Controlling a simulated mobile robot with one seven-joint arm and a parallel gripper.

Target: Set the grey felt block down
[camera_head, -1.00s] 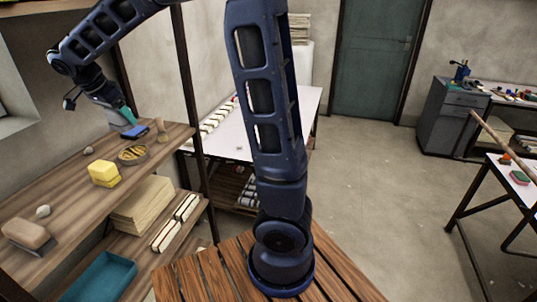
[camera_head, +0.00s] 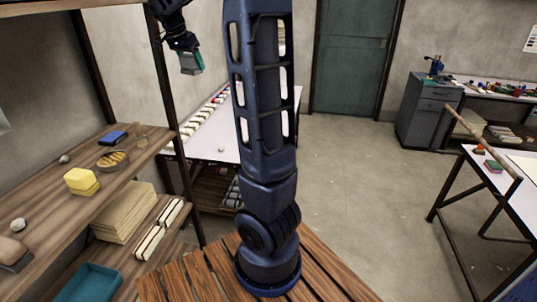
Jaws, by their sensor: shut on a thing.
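My gripper (camera_head: 184,48) is high up at the upper left, shut on the grey felt block (camera_head: 191,66). The block hangs below the teal fingers, in the air. In the picture it shows against the pale wall, above the white table (camera_head: 207,150). Its height over the table and whether it is directly above it are hard to tell. My own arm hides part of the table.
The wooden shelf (camera_head: 52,205) at left holds a blue block (camera_head: 112,137), a round dish (camera_head: 112,160), a glass (camera_head: 141,136) and a yellow sponge (camera_head: 82,181). White blocks (camera_head: 207,115) line the table's left edge. The table's visible front is mostly clear.

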